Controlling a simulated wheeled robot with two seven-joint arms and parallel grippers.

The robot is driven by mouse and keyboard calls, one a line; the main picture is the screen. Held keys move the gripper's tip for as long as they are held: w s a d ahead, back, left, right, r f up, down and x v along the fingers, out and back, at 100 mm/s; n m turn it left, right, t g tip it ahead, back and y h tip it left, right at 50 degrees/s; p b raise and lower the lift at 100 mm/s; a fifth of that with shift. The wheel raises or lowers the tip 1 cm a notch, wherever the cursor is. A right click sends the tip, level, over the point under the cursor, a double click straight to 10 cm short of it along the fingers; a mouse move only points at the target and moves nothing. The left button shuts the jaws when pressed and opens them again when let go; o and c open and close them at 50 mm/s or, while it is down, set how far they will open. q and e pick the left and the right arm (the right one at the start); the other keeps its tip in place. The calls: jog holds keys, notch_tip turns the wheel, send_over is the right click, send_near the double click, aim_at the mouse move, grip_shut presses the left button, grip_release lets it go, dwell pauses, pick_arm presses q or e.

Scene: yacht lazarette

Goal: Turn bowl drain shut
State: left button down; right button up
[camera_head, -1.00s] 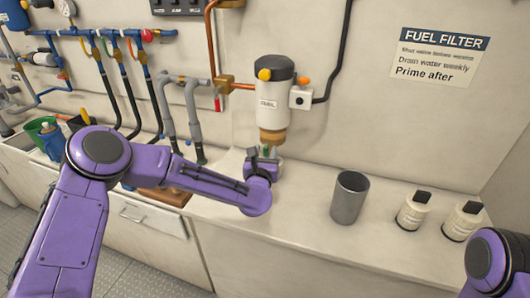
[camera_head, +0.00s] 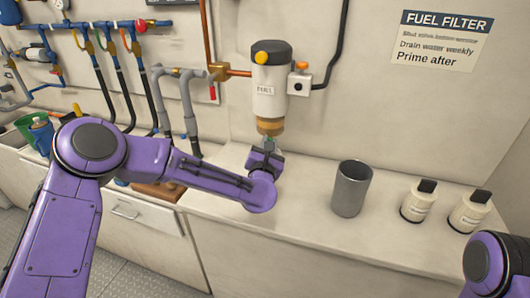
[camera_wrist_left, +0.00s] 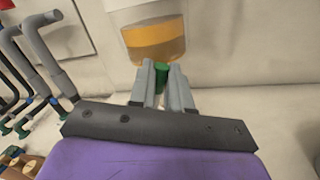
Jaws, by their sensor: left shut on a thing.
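The fuel filter (camera_head: 267,95) is a white canister with a dark cap on the wall, labelled FUEL. Its amber bowl (camera_head: 270,127) is at the bottom; in the left wrist view the bowl (camera_wrist_left: 155,38) shows close above the fingers. A small green bowl drain (camera_wrist_left: 162,72) hangs under the bowl. My left gripper (camera_head: 267,147) is right below the bowl, shut on the drain, with one grey finger on each side in the left wrist view (camera_wrist_left: 162,84). The fingers partly hide the drain. Part of my right arm shows at the lower right; its gripper is out of view.
A grey metal cup (camera_head: 350,190) stands on the counter (camera_head: 300,215) right of the gripper. Two white bottles (camera_head: 418,203) with black caps stand further right. Grey hoses (camera_head: 190,110) run down left of the filter. The counter's front strip is clear.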

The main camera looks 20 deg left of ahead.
pick_arm(q)
jog(key=shift+d+f+m+t+h+b, duration=0.25)
jog(key=shift+d+f+m+h+b, duration=0.35)
jog(key=shift+m+b, duration=1.55)
jog(key=shift+d+f+m+t+h+b, duration=0.3)
jog(key=shift+f+m+h+b, duration=0.6)
jog(key=shift+m, duration=2.2)
jog(key=shift+d+f+m+t+h+b, duration=0.35)
jog(key=shift+f+m+b, duration=0.55)
jog(key=shift+m+b, duration=1.4)
jog(key=shift+d+m+p, duration=0.1)
jog(key=shift+m+p, duration=0.3)
jog(key=shift+m, duration=0.05)
jog(key=c, duration=1.1)
grip_release()
jog(key=shift+s, duration=0.1)
